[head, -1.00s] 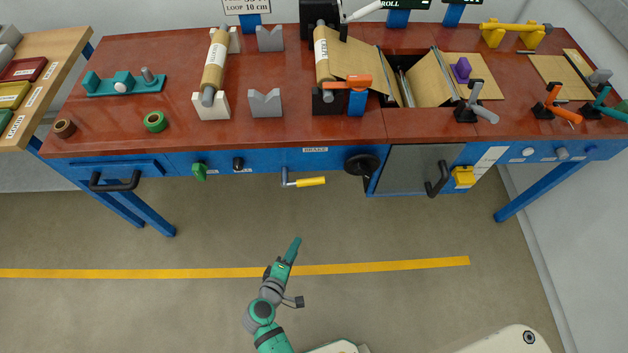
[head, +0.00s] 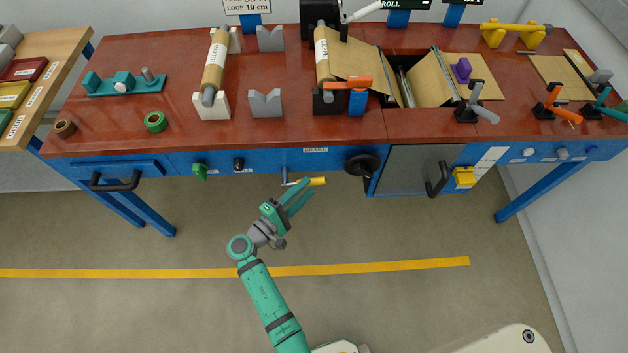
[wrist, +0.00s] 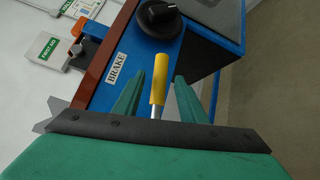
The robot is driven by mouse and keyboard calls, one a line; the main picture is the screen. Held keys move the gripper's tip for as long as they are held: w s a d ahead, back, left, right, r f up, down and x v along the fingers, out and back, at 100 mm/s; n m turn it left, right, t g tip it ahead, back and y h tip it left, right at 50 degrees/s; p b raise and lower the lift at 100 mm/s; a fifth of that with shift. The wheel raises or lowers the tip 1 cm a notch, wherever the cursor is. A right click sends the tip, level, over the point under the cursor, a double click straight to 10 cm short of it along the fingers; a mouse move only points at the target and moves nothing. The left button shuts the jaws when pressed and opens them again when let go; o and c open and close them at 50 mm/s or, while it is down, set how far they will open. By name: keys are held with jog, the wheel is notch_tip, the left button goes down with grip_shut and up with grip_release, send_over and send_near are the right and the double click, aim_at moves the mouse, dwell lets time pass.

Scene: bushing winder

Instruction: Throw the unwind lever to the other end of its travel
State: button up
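The lever with a yellow grip (head: 318,181) hangs on the bench's blue front below the BRAKE label. Its grey arm bends right, so the grip points right. No label reading "unwind" is legible. My gripper (head: 306,190) is just in front of this lever and overlaps part of it in the head view. In the wrist view, the yellow grip (wrist: 158,88) shows between the two teal fingers, with a gap on each side. My gripper is open and I see no contact.
A black knob (head: 361,165) sits right of the lever, and it also shows in the wrist view (wrist: 160,18). A grey door with a black handle (head: 437,180) is farther right. A green knob (head: 199,172) is to the left. The floor in front is clear.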

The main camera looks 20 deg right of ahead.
aim_at(314, 181)
jog(key=shift+x, duration=2.45)
grip_shut()
